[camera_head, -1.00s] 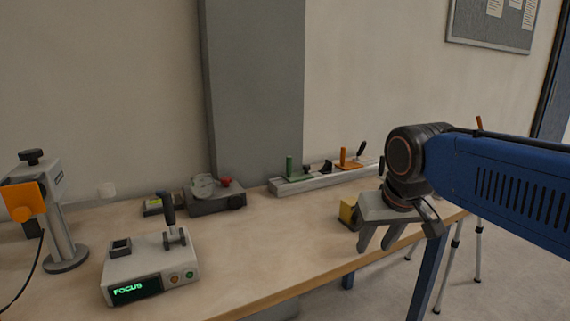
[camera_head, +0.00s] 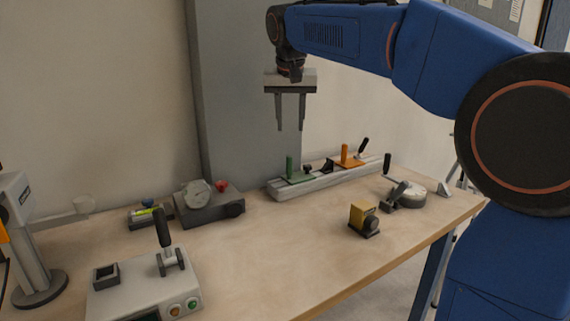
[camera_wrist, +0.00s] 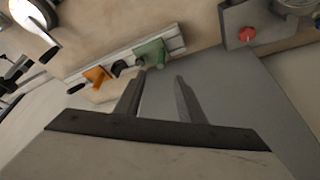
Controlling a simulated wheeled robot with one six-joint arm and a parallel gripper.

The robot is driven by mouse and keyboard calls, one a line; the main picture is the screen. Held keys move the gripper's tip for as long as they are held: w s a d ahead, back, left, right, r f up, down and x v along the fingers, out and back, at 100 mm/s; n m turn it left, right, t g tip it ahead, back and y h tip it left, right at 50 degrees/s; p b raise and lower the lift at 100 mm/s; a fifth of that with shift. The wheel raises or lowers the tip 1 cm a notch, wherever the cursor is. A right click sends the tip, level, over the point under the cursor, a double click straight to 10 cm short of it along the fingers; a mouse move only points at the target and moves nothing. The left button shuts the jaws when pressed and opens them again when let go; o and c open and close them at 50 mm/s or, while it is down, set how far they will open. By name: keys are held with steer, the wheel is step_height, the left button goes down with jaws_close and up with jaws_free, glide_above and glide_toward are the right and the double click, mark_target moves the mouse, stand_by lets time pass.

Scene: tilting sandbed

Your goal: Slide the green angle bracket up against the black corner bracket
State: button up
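The green angle bracket (camera_head: 290,171) stands on the left part of a pale rail (camera_head: 330,181) at the back of the bench. A small black bracket (camera_head: 326,166), which looks like the corner bracket, is on the rail to its right, with a gap between them. My gripper (camera_head: 290,128) is above the rail's left end, pointing down, fingers apart and empty. In the wrist view my gripper's fingers (camera_wrist: 160,76) are parted, with the green bracket (camera_wrist: 152,53) just beyond the tips and the black bracket (camera_wrist: 120,68) to its left.
An orange upright piece (camera_head: 346,155) and a black-handled clamp (camera_head: 362,148) sit on the rail's right part. A grey box with a dial and red knob (camera_head: 210,205) stands left of the rail. A yellow block (camera_head: 362,217) is in front. The bench middle is clear.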

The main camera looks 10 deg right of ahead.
mark_target(289, 158)
steer(key=x, duration=1.7)
steer(key=shift+w, duration=0.35)
jaws_close()
